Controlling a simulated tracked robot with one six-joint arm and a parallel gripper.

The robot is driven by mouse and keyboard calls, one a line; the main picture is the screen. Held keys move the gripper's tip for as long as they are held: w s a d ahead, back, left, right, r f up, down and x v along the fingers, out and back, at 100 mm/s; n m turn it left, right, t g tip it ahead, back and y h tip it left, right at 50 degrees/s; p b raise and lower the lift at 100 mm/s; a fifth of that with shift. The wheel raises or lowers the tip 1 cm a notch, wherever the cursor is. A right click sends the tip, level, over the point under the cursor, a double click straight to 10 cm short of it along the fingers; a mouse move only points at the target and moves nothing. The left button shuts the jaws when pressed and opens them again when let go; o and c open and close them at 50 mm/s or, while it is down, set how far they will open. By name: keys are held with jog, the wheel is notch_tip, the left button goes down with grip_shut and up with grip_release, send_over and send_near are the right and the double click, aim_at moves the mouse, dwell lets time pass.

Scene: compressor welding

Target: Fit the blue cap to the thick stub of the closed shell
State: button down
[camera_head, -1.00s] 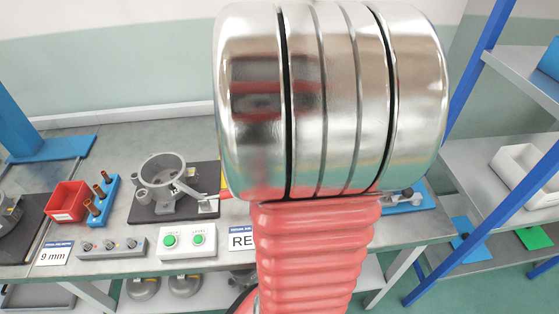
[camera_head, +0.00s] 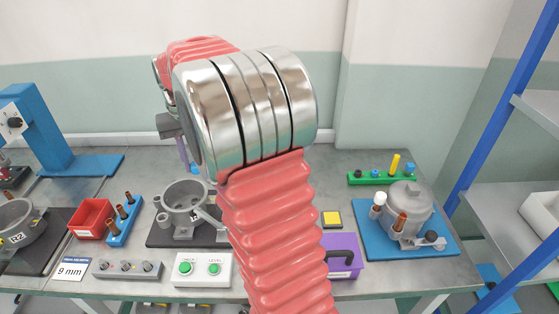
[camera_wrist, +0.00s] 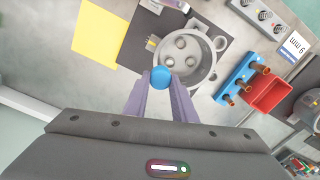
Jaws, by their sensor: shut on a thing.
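In the wrist view my gripper (camera_wrist: 161,88) is shut on the round blue cap (camera_wrist: 161,77), which sits between the purple fingertips. My gripper is well apart from the shell.
An open grey shell (camera_head: 184,200) on a dark plate lies below my gripper. A green rack (camera_head: 365,179) with a tall yellow piece and blue pieces stands behind the closed shell. A red bin (camera_head: 91,218), a blue stub rack (camera_head: 122,232) and a purple box (camera_head: 342,262) are also on the bench.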

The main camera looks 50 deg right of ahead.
jog(key=w+a+r+n, duration=0.1)
jog(key=w+a, duration=0.4)
jog(key=a, duration=0.4)
jog(key=w+a+r+n, duration=0.1)
jog(key=w+a+r, duration=0.1)
jog(key=w+a, duration=0.4)
jog(key=a, duration=0.4)
jog(key=shift+w, duration=0.15)
